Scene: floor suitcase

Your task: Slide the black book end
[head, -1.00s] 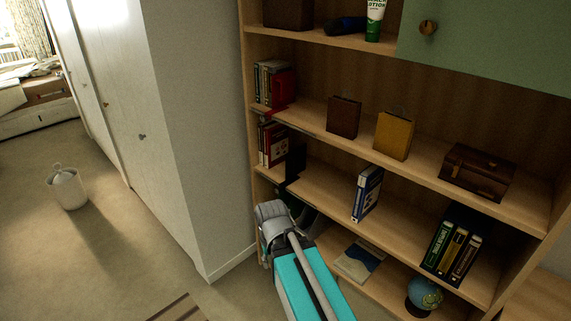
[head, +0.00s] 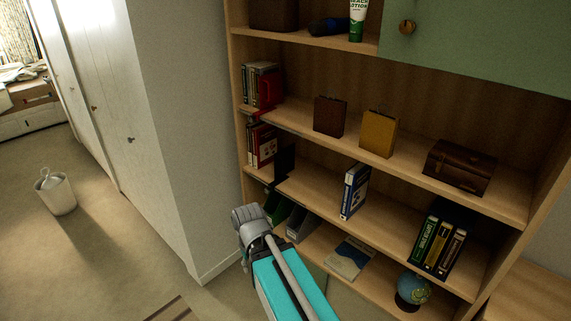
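The black book end (head: 285,162) stands upright on the middle shelf, near its left end. It is just right of a short row of red and white books (head: 263,145). I cannot tell if it touches them. My arm reaches up from the bottom of the head view, with a teal link and a grey joint below and left of the book end. The gripper itself cannot be made out, so its fingers and anything in them are hidden.
A blue and white book (head: 354,191) stands right of the book end, with bare shelf between. Green, yellow and black books (head: 437,248) stand farther right. A red book end (head: 268,93) is on the shelf above. A globe (head: 412,290) is on the lower shelf.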

